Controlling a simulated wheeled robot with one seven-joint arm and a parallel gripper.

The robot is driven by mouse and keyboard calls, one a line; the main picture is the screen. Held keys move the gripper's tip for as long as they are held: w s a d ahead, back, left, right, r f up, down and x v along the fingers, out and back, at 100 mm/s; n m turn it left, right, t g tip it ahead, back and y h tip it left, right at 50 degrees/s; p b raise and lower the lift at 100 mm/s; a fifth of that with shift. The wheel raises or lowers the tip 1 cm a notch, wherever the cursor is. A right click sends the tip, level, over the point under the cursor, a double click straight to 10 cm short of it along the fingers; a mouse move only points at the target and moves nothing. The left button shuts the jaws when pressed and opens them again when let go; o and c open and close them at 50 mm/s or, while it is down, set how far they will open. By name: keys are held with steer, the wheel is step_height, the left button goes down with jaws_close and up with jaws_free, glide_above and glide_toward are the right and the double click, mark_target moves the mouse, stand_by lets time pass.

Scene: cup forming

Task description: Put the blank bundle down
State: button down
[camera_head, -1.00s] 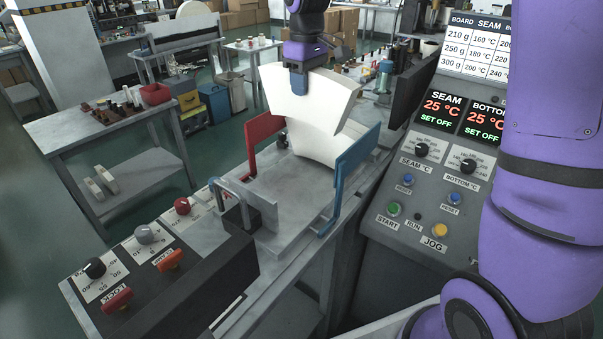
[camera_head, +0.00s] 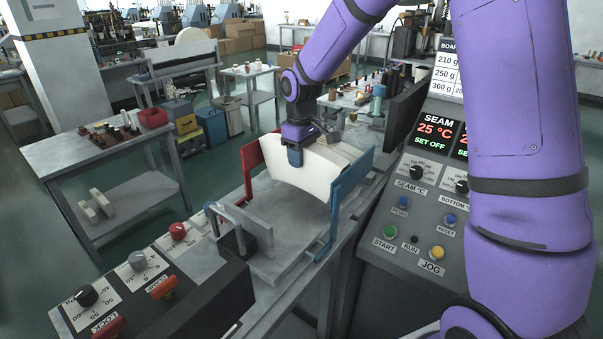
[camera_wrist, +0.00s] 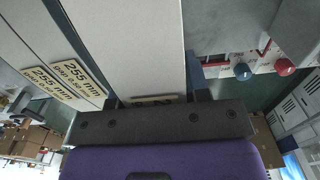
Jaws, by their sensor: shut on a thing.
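The blank bundle (camera_head: 310,176) is a white, curved fan-shaped stack. It sits low between a red side guide (camera_head: 250,157) and a blue side guide (camera_head: 346,196) on a grey metal bed (camera_head: 282,228). My gripper (camera_head: 295,157) is shut on the bundle's edge from above. I cannot tell whether the bundle's underside touches the bed. In the wrist view a broad pale surface (camera_wrist: 140,45), likely the bundle, runs up from my gripper (camera_wrist: 158,102); the fingertips are mostly hidden.
A grey clamp-like bracket (camera_head: 234,225) stands in front of the bed. A control box (camera_head: 190,300) with knobs is at lower left, and a panel (camera_head: 425,195) with displays and buttons is at right. A side table (camera_head: 90,150) stands at left, across open floor.

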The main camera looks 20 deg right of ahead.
steer(key=shift+f, duration=2.2)
steer(key=shift+f, duration=0.1)
steer(key=c, duration=0.6)
jaws_free()
